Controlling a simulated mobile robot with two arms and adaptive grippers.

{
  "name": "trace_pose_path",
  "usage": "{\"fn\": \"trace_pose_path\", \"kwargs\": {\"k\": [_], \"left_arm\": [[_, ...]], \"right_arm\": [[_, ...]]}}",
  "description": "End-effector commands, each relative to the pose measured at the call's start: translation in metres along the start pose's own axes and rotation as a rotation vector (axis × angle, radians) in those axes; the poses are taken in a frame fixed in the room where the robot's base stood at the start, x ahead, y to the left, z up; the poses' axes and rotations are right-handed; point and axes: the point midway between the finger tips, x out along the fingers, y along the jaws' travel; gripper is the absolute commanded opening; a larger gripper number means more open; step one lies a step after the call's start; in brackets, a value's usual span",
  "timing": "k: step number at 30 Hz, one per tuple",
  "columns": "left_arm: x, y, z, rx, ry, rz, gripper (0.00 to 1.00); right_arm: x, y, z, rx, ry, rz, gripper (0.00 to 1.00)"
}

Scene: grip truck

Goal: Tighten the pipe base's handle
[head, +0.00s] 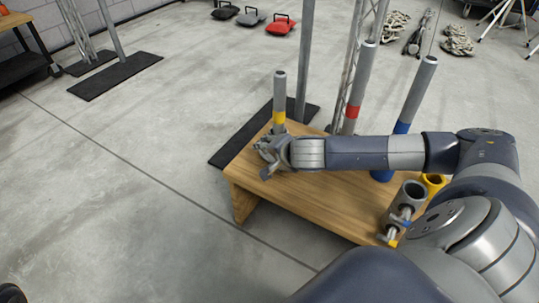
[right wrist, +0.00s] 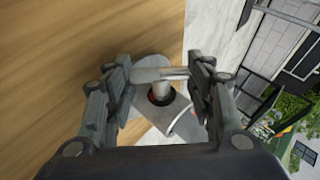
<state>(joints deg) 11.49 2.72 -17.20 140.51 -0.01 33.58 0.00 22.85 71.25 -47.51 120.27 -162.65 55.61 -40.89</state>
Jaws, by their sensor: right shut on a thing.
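A short grey pipe with a yellow band (head: 279,98) stands upright at the far left corner of the wooden table (head: 300,205). Its base is mostly hidden by my right gripper (head: 272,152) in the head view. In the right wrist view, the grey pipe base (right wrist: 182,118) shows below a metal T-shaped handle (right wrist: 160,75). The fingers of my right gripper (right wrist: 168,78) lie on either side of the handle's crossbar and are shut on it. My left gripper is not in view.
A grey pipe base with handles (head: 405,196) and a yellow ring (head: 434,183) are at the right. The table's front middle is clear.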

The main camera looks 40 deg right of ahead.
Motion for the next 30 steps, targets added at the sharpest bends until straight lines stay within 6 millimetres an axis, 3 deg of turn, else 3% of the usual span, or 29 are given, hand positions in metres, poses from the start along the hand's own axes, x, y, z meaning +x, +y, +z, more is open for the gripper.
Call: {"fn": "trace_pose_path", "kwargs": {"k": [5,6,8,21,26,30], "left_arm": [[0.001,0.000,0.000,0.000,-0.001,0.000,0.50],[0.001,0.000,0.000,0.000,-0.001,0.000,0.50],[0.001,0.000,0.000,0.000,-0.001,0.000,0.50],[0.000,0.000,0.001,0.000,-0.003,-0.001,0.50],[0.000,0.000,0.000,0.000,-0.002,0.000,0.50],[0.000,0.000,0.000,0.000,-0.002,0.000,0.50]], "right_arm": [[-0.001,-0.003,-0.004,-0.003,0.008,-0.006,0.26],[-0.001,-0.003,-0.004,-0.003,0.008,-0.005,0.56],[-0.001,-0.003,-0.003,-0.003,0.007,-0.005,0.70],[-0.004,0.000,-0.001,-0.002,0.001,0.000,0.70],[-0.023,0.000,-0.001,-0.004,0.001,0.000,0.70],[-0.050,0.000,-0.001,-0.006,0.002,-0.001,0.70]]}}
